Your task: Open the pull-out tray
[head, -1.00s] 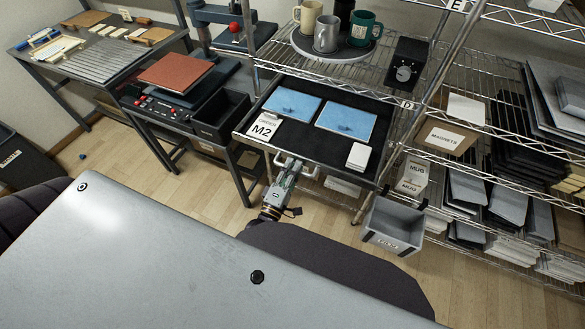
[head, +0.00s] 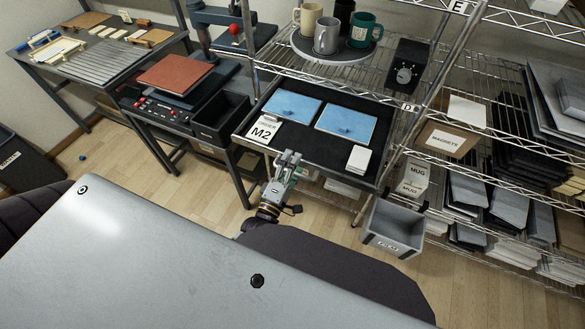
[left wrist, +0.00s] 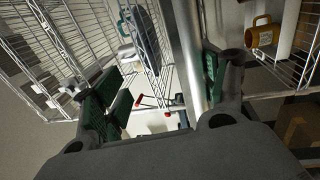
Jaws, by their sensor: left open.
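The pull-out tray (head: 340,168) is a black shallow drawer in the wire rack. It stands out well beyond the shelf above, so its inside shows. My left gripper (head: 288,157) is open at the middle of the tray's front edge. The front handle is mostly hidden by it; I cannot tell whether they touch. In the left wrist view, the open fingers (left wrist: 165,95) have nothing clearly between them. My right gripper is not in view.
Mugs (head: 326,33) stand on a round tray on the shelf above. A grey bin (head: 394,228) hangs at the rack's front right. A bench with a press (head: 174,75) stands to the left. The floor before the rack is clear.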

